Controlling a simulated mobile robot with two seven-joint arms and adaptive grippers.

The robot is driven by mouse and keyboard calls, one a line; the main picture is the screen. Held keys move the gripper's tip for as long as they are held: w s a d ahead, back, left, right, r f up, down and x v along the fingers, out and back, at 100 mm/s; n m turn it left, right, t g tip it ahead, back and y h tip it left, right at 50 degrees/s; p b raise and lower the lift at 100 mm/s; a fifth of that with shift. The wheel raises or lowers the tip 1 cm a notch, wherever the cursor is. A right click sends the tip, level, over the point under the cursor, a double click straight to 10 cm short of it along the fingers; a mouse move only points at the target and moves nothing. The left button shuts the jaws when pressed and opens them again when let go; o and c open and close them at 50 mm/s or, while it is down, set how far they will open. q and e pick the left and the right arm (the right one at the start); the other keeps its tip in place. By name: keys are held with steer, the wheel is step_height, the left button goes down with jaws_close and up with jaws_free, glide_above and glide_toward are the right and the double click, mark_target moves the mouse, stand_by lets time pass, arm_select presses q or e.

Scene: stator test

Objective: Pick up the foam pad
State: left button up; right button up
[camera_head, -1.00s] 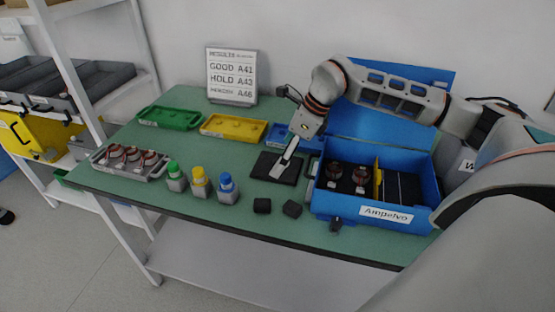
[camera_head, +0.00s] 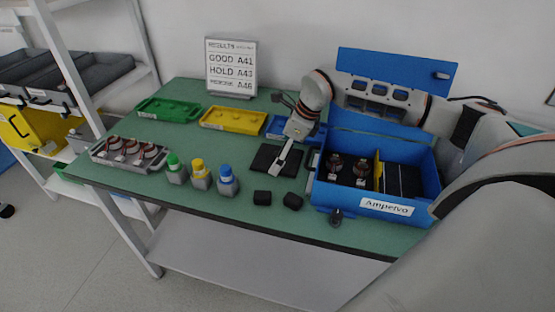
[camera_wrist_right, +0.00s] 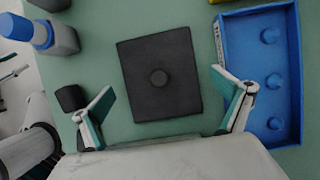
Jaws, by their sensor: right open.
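The foam pad appears to be the flat black square (camera_head: 264,157) on the green table, left of the blue box. In the right wrist view the pad (camera_wrist_right: 182,98) has a round knob at its middle and lies flat. My right gripper (camera_head: 280,168) is over the pad in the head view and partly hides it. In the right wrist view my right gripper (camera_wrist_right: 163,90) is open and empty, with one finger to each side of the pad and gaps between. My left gripper is in neither view.
A blue open box (camera_head: 365,205) with motor parts stands right of the pad. A blue tray (camera_wrist_right: 288,125) lies close beside the pad. Two small black blocks (camera_head: 262,197) and several capped bottles (camera_head: 199,174) stand left and in front. Yellow (camera_head: 232,120) and green trays (camera_head: 168,109) lie behind.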

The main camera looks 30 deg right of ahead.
steer(key=c, duration=1.2)
steer(key=shift+r, duration=0.1)
